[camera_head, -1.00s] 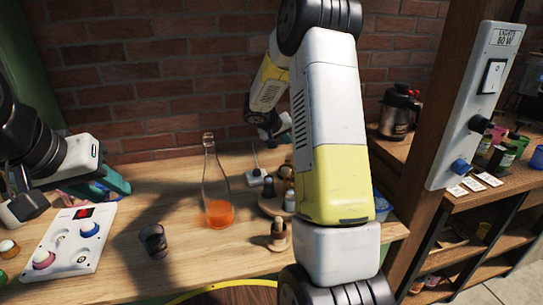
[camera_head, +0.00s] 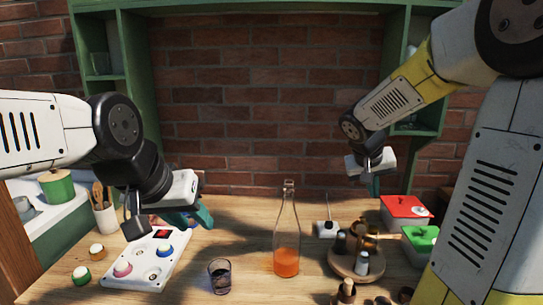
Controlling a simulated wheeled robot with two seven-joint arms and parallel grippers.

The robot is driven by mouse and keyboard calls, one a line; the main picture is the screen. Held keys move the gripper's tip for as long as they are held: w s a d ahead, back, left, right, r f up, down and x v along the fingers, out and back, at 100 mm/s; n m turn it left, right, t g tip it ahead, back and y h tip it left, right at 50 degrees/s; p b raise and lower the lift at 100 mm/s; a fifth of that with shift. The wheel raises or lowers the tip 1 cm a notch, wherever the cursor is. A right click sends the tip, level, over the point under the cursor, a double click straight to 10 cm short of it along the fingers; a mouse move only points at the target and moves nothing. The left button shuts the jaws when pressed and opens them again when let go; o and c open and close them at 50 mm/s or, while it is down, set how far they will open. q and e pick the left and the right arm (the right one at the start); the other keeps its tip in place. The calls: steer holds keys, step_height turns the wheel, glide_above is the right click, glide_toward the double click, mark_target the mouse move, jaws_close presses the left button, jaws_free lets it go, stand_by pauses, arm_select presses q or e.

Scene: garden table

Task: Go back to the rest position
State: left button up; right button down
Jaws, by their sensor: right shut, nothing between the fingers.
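My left gripper (camera_head: 203,217) hangs in from the left, its teal fingers above the table near the right edge of a white control panel (camera_head: 127,270). It looks empty, but its fingers overlap in this view, so their gap cannot be judged. My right gripper (camera_head: 374,187) points down in front of the brick wall, above the back right of the table. It is shut, with nothing held. My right arm fills the right side of the view and hides part of the table there.
A glass bottle with orange liquid (camera_head: 286,262) stands mid-table, a dark glass (camera_head: 220,276) to its left. A round wooden tray (camera_head: 343,268) with shakers is below my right gripper. Red (camera_head: 405,208) and green-lidded (camera_head: 420,240) boxes stand at right. Green shelving (camera_head: 240,5) frames the wall.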

steer(key=s+a+r+n+y, duration=0.1)
steer(key=s+a+r+y, duration=0.1)
steer(key=s+a, duration=0.4)
steer(key=s+a+r+n+t+y, duration=0.1)
steer(key=s+a+y, duration=0.3)
steer(key=s, duration=0.9)
steer(key=a+r, duration=0.1)
steer(key=a, duration=0.2)
steer(key=shift+s+r+t+y, duration=0.2)
steer(key=shift+s+t+y, duration=0.1)
steer(key=shift+s, duration=0.1)
